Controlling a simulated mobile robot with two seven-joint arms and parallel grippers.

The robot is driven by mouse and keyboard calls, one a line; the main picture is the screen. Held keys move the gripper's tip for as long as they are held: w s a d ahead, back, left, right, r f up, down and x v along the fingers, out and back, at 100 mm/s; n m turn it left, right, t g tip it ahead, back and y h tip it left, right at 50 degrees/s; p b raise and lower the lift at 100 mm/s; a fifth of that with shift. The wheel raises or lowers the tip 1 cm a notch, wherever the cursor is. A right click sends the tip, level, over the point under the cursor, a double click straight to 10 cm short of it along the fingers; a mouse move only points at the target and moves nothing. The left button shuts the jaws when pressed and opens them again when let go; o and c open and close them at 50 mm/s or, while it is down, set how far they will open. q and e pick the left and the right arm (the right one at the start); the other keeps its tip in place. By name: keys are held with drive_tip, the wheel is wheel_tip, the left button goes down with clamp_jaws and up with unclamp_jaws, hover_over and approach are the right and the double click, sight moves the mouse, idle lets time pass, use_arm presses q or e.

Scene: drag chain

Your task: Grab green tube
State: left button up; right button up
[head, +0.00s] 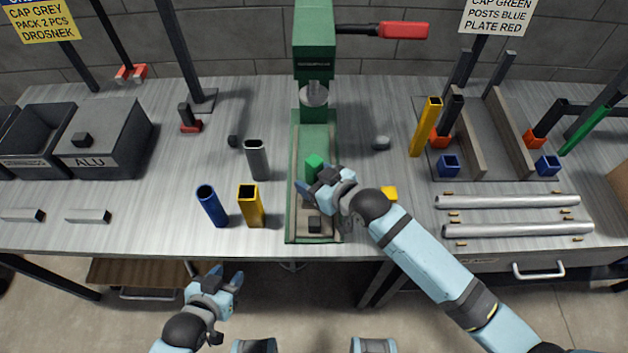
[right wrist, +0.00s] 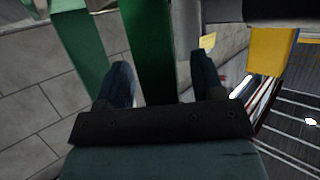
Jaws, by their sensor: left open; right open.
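A green tube (head: 313,164) stands upright on the green press base, below the press head. My right gripper (head: 317,181) is at the tube, its fingers open and close to its near side. In the right wrist view a green piece (right wrist: 148,48), apparently the tube, shows between the two open fingers (right wrist: 164,78); I cannot tell whether either finger touches it. My left gripper (head: 226,280) is open and empty, low in front of the table's edge, away from the tube.
The green press (head: 315,40) with its red-handled lever (head: 402,30) rises behind the tube. Grey (head: 257,160), blue (head: 211,206) and yellow (head: 250,206) tubes stand to the left. A black block (head: 314,224) lies on the near press base. A rack (head: 482,160) stands at right.

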drive_tip(key=c, duration=1)
drive_tip(key=shift+c, duration=0.2)
drive_tip(key=shift+r, duration=0.1)
